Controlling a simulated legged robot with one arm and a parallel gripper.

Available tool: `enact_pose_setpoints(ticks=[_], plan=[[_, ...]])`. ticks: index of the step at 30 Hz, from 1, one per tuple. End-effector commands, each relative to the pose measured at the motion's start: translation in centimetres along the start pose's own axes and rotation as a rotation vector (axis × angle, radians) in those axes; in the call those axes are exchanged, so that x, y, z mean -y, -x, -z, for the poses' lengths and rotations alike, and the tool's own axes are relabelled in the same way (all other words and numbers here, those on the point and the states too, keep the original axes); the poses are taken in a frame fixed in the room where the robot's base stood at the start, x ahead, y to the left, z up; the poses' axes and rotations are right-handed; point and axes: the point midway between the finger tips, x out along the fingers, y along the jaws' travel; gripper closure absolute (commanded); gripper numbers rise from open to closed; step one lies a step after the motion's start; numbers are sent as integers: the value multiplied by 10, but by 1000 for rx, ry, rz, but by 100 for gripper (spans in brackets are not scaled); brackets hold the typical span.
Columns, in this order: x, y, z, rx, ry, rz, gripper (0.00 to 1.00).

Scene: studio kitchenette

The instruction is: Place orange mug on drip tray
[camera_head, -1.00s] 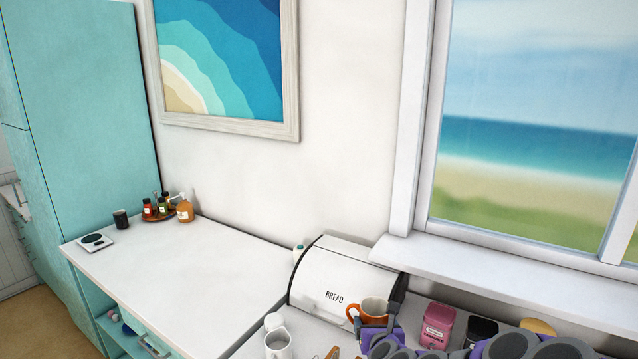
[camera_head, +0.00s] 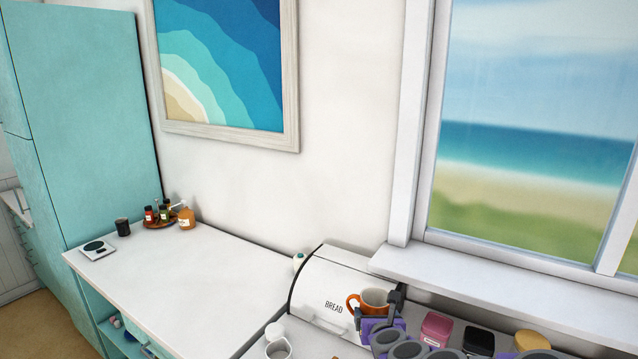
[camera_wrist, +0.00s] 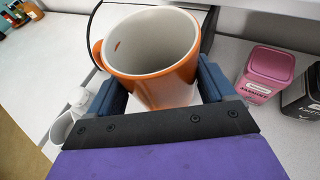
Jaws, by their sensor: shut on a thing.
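The orange mug (camera_head: 372,301) has a white inside and an orange handle on its left. My gripper (camera_head: 382,318) is shut on the mug and holds it upright or nearly so in front of the bread box. In the wrist view, the two blue fingers of my gripper (camera_wrist: 158,88) press on opposite sides of the mug (camera_wrist: 165,92), which looks empty apart from a small red mark on its inner wall. I cannot pick out a drip tray for certain in these views.
A white bread box (camera_head: 325,290) stands just behind the mug. A pink canister (camera_head: 435,328) and a black one (camera_head: 478,340) stand to the right. A white cup (camera_head: 278,347) is at the lower left. The long white counter (camera_head: 190,275) is mostly clear, with bottles and a scale (camera_head: 97,250) at its far end.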

Motion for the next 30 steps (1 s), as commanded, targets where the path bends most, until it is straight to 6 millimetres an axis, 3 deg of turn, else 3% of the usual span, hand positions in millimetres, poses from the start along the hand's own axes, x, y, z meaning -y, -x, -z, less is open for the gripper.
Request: enact_pose_setpoints(ticks=[1,3,16,20,30], plan=[[1,-6,14,-5,6,2,60],[2,-10,22,-5,6,4,60],[1,-27,66,-5,4,-1,60],[1,-24,60,-3,-1,-2,60],[0,-4,9,-3,-1,-1,60]])
